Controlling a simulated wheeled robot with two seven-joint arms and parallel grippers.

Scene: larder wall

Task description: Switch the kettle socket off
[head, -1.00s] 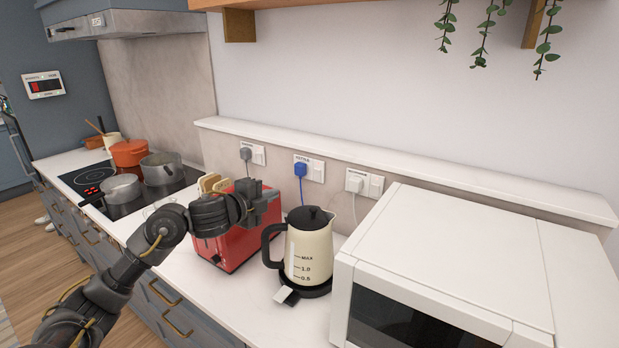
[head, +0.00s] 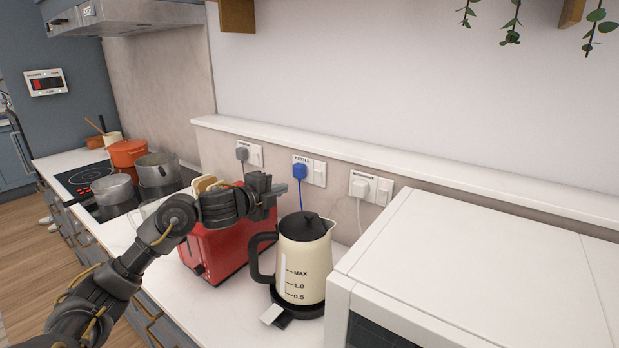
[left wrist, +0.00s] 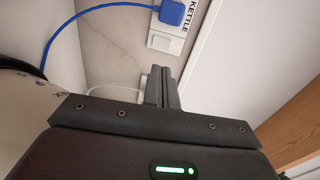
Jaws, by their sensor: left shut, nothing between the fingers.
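The kettle socket (head: 309,160) is a white plate on the wall, labelled KETTLE, between two other sockets. A blue plug (head: 299,171) fills its left side and its rocker switch (head: 320,173) is on the right. In the left wrist view the plug (left wrist: 172,11) and the switch (left wrist: 164,43) appear turned sideways, beyond the fingertips. Whether the switch is on or off is too small to tell. My left gripper (head: 281,187) is shut and empty, below and left of the socket in the head view, above the toaster's right end. My right gripper is not in view.
A cream kettle (head: 304,262) with a black lid stands below the socket. A red toaster (head: 215,250) is left of it, a white microwave (head: 460,265) right. A ledge (head: 400,170) runs above the sockets. The microwave plug (head: 360,188) is to the right.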

